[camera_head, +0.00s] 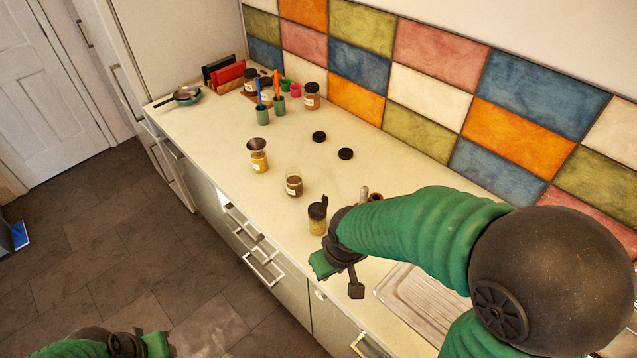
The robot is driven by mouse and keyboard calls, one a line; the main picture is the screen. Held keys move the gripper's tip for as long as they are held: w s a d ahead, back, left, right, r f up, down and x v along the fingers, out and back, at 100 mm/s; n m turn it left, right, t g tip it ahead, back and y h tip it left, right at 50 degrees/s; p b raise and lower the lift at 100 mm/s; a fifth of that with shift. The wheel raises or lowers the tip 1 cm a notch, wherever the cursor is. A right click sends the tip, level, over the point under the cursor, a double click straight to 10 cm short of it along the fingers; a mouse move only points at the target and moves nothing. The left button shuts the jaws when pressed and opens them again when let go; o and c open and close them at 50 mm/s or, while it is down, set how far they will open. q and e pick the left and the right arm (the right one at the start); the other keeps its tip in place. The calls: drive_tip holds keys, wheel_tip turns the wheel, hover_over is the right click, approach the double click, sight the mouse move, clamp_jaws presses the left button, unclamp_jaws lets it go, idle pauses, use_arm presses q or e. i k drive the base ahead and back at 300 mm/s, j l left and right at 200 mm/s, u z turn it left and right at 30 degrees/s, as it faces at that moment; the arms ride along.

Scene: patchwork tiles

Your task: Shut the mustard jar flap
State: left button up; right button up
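A small jar with yellowish contents (317,222) stands on the counter. Its black flap (323,201) sticks up from the lid, so it looks open. I take this to be the mustard jar; its label is too small to read. My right gripper (340,250) is just to the right of and in front of this jar, close to it; I cannot tell whether they touch. Its fingers are not clear from this angle. My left gripper (135,344) is low over the floor at the bottom left, far from the jar, and partly cut off.
A brown-filled jar (294,184) and a yellow jar topped by a dark funnel (258,155) stand further back. Two black lids (345,153) lie near the tiled wall. A wooden board (425,300) lies right of my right gripper. Several jars and cups crowd the far end.

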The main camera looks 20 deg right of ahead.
sight(324, 208)
drive_tip(key=i+j, duration=0.3)
drive_tip(key=i, duration=0.2)
drive_tip(key=i+j, duration=0.35)
drive_tip(key=i, duration=0.2)
drive_tip(key=i+j, duration=0.3)
drive_tip(key=i, duration=0.2)
drive_tip(key=i+j, duration=0.3)
drive_tip(key=i, duration=0.25)
drive_tip(key=i+j+z, duration=0.1)
drive_tip(key=z, duration=0.4)
drive_tip(key=i+j+z, duration=0.1)
drive_tip(key=z, duration=0.4)
drive_tip(key=i+j+z, duration=0.1)
drive_tip(key=z, duration=0.4)
drive_tip(key=j+z, duration=0.25)
drive_tip(key=z, duration=0.2)
drive_tip(key=j+z, duration=0.25)
drive_tip(key=z, duration=1.35)
